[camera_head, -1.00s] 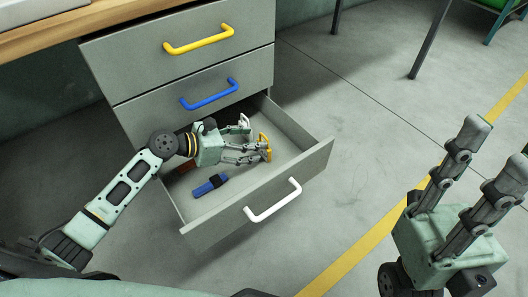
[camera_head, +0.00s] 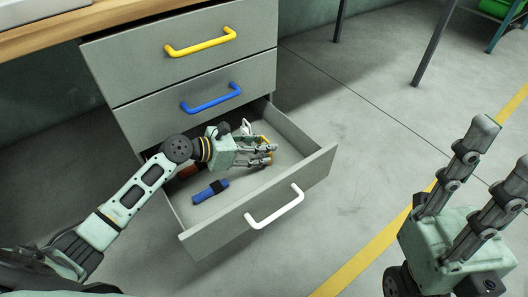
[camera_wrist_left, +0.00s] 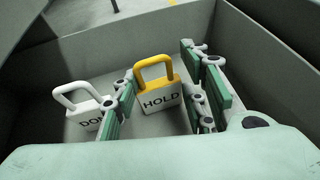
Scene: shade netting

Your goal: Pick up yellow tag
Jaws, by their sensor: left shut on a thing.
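The yellow tag (camera_wrist_left: 160,96) has a yellow loop and a white face reading "HOLD". In the left wrist view it stands between the two fingers of my left gripper. In the head view my left gripper (camera_head: 268,154) is inside the open bottom drawer (camera_head: 310,166), its fingers close together and shut on the yellow tag. Only a little of the yellow loop (camera_head: 264,138) shows there behind the fingers. My right gripper (camera_head: 502,145) is outside the drawer at the right, empty, its fingers apart and pointing up.
A white tag (camera_wrist_left: 82,112) with partly hidden lettering is left of the yellow one, beside a finger. A blue object (camera_head: 210,190) with a black band lies nearer the drawer front. The closed drawers with blue (camera_head: 211,99) and yellow (camera_head: 201,42) handles are above.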

